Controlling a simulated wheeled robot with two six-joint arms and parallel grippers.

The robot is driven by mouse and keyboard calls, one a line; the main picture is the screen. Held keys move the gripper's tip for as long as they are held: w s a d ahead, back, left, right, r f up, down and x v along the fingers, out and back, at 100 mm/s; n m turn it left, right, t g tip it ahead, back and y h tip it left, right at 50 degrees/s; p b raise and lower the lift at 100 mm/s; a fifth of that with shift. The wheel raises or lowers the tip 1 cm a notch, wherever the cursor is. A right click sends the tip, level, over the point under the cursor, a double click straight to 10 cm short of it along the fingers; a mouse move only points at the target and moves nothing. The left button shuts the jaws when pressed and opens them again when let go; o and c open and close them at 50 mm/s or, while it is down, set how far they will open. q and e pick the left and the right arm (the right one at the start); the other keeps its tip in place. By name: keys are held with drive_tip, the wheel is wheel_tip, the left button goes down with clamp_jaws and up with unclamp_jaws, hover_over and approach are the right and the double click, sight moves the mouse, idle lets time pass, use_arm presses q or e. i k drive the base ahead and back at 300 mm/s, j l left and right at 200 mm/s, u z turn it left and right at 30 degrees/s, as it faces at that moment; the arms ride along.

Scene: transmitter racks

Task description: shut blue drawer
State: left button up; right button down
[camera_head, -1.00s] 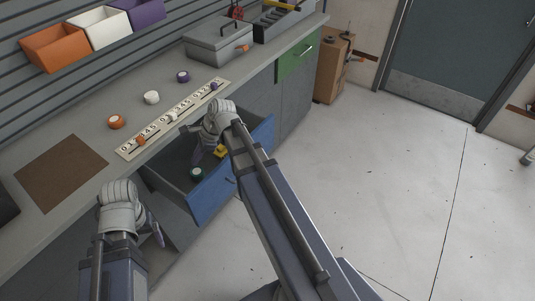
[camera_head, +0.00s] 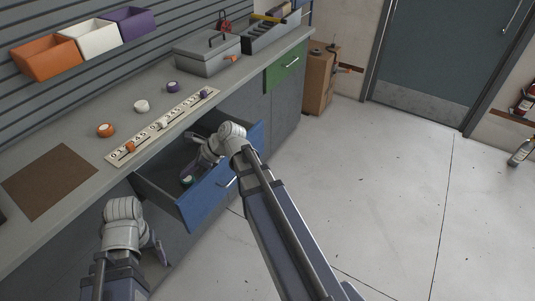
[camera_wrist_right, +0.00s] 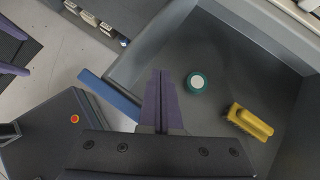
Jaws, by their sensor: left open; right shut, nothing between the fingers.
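The blue drawer (camera_head: 203,207) stands open under the workbench, its blue front pulled out from the cabinet. My right gripper (camera_head: 205,162) is over the open drawer, shut and empty. In the right wrist view its closed purple fingers (camera_wrist_right: 161,88) point over the drawer's grey floor, just inside the blue front's edge (camera_wrist_right: 110,95). Whether they touch the drawer, I cannot tell. Inside lie a green round thing with a white top (camera_wrist_right: 197,82) and a yellow thing (camera_wrist_right: 250,122). My left gripper (camera_head: 158,250) is open and empty, low in front of the cabinet, left of the drawer.
The grey worktop (camera_head: 85,135) carries a number strip (camera_head: 165,125), several small rolls, a brown mat (camera_head: 48,180) and a grey toolbox (camera_head: 207,52). A green drawer (camera_head: 285,70) further right is shut. The floor (camera_head: 370,170) to the right is clear.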

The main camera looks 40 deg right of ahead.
sight(158, 179)
drive_tip(key=z, duration=0.25)
drive_tip(key=i+z, duration=0.15)
drive_tip(key=z, duration=0.25)
drive_tip(key=i+z, duration=0.2)
drive_tip(key=z, duration=0.2)
